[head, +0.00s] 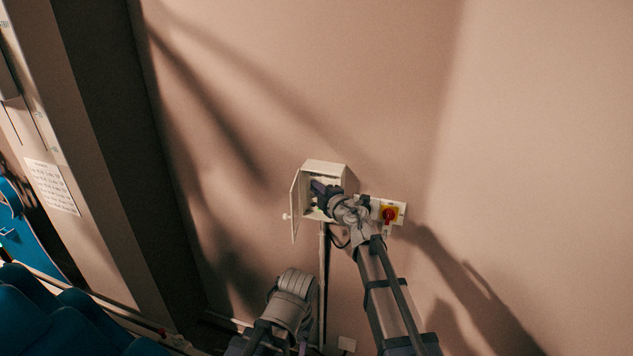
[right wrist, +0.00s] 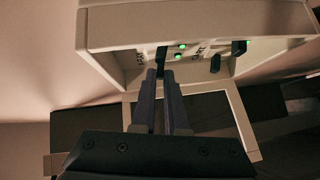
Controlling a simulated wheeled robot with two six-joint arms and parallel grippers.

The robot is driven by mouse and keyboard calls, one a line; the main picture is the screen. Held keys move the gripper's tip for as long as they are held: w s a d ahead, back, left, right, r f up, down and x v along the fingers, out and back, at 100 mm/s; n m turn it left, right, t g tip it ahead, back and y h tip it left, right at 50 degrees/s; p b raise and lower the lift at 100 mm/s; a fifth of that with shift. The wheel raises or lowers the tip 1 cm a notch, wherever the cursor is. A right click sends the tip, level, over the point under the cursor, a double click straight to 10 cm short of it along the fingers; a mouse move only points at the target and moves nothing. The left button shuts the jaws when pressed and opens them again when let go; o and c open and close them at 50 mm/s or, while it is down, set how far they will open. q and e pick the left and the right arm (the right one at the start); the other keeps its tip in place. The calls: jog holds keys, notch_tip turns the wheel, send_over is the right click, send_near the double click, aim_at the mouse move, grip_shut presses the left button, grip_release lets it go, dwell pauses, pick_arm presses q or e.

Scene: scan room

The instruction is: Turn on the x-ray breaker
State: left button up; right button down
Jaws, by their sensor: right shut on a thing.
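A pale breaker box (head: 325,167) is on the wall in the head view, with its door (head: 295,208) swung open to the left. My right gripper (head: 318,190) reaches into the box. In the right wrist view its two dark fingers (right wrist: 163,78) are close together, shut on a black breaker lever (right wrist: 162,54). Another black lever (right wrist: 215,63) sits to the right, apart from the fingers. Green lights (right wrist: 181,45) glow on the panel. Dark labels are beside the levers, too small to read surely. The fingers partly hide the held lever. My left gripper is not in view.
A red and yellow rotary switch (head: 389,214) is on the wall just right of the box. A conduit (head: 323,270) runs down below the box. Blue seats (head: 60,320) are at the lower left. The wall to the right is bare.

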jog(key=shift+w+r+m+g+p, duration=0.1)
jog(key=shift+r+m+g+p, duration=0.25)
jog(key=shift+p, duration=0.55)
jog(key=shift+f+g, duration=0.1)
jog(key=shift+g, duration=0.15)
jog(key=c, duration=0.9)
grip_release()
jog(key=shift+c, duration=0.2)
jog(key=shift+d, duration=0.1)
jog(key=p+v, duration=0.2)
jog(key=v, duration=0.5)
jog(key=shift+s, duration=0.4)
